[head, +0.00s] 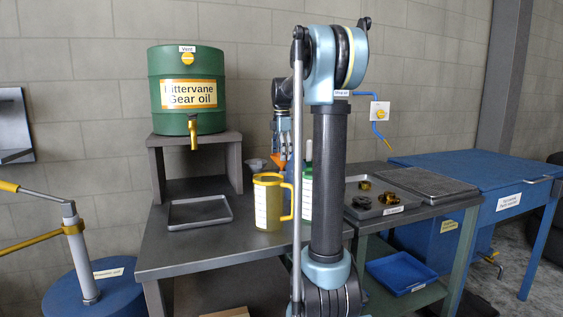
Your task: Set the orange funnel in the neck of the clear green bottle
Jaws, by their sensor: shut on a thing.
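The orange funnel (276,161) shows as a small patch under my gripper (283,152), behind the yellow jug. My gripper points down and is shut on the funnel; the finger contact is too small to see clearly. The clear green bottle (307,197) stands on the grey bench to the right of the jug, with a pale top and a white label. My arm hides part of the bottle. The funnel is to the left of the bottle's top in the picture and apart from it; I cannot judge the depth between them.
A yellow measuring jug (267,205) stands in front of the funnel. A green gear oil drum (187,115) sits on a stand at left, with an empty grey tray (199,224) below. Metal parts lie in a tray (408,207) at right. A blue bench (485,170) stands farther right.

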